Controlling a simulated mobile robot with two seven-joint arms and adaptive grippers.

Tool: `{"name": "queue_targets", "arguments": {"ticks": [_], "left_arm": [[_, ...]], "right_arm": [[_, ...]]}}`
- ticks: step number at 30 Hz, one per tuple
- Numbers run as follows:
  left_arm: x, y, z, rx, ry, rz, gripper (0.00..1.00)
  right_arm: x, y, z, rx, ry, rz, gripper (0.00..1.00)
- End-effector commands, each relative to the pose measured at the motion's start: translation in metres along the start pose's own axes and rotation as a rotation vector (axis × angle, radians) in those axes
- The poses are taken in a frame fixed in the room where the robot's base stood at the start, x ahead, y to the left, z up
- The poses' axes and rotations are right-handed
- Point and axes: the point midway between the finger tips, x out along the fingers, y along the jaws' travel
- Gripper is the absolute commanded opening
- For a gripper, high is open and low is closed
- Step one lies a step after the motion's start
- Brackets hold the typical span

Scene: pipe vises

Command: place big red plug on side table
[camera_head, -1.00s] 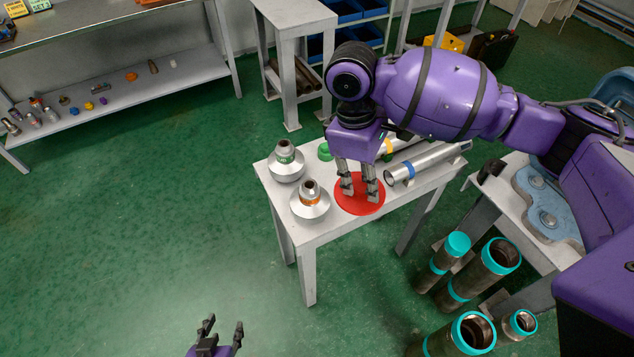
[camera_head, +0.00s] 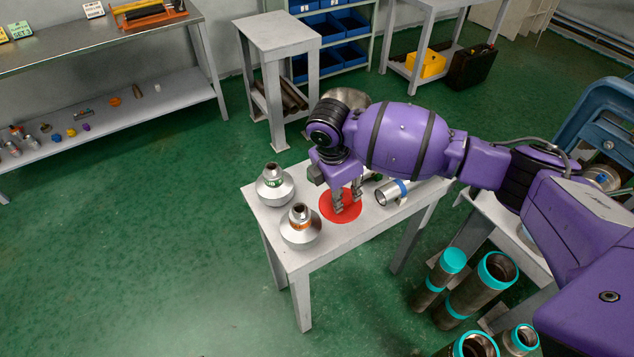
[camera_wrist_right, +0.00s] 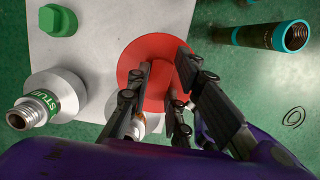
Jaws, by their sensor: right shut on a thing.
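The big red plug (camera_head: 341,208) shows as a round red disc at the white table (camera_head: 335,238), partly covered by my right gripper (camera_head: 346,205). In the right wrist view the plug (camera_wrist_right: 135,62) lies between and beyond the fingers of that gripper (camera_wrist_right: 160,95), overlapping the table's right edge in the picture. I cannot tell whether the plug touches the tabletop. My left gripper is out of view.
Two silver cone-shaped fittings, green-banded (camera_head: 274,185) and orange-banded (camera_head: 300,226), stand left of the plug. A blue-banded pipe (camera_head: 390,192) lies to its right. A green plug (camera_wrist_right: 58,20) is nearby. A taller grey table (camera_head: 275,35) stands behind. Teal-ended pipes (camera_head: 480,285) stand at lower right.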

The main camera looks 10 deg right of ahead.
Motion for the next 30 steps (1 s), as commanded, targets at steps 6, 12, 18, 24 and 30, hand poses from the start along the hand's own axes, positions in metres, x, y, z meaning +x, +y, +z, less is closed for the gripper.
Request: {"name": "queue_targets", "arguments": {"ticks": [6,12,18,24,30], "left_arm": [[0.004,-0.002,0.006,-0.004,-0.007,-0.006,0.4],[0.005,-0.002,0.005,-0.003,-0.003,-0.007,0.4],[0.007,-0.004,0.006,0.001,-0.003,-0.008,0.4],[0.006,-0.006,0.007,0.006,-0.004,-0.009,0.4],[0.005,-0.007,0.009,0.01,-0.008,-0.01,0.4]], "right_arm": [[0.043,0.018,0.008,0.0,0.003,-0.01,0.0],[0.052,0.026,0.012,-0.001,0.002,-0.006,0.0],[0.079,0.027,0.009,-0.002,0.002,-0.009,0.0],[0.084,0.028,0.008,-0.002,0.002,-0.005,0.0],[0.087,0.027,0.007,-0.001,0.002,-0.006,0.0]]}}
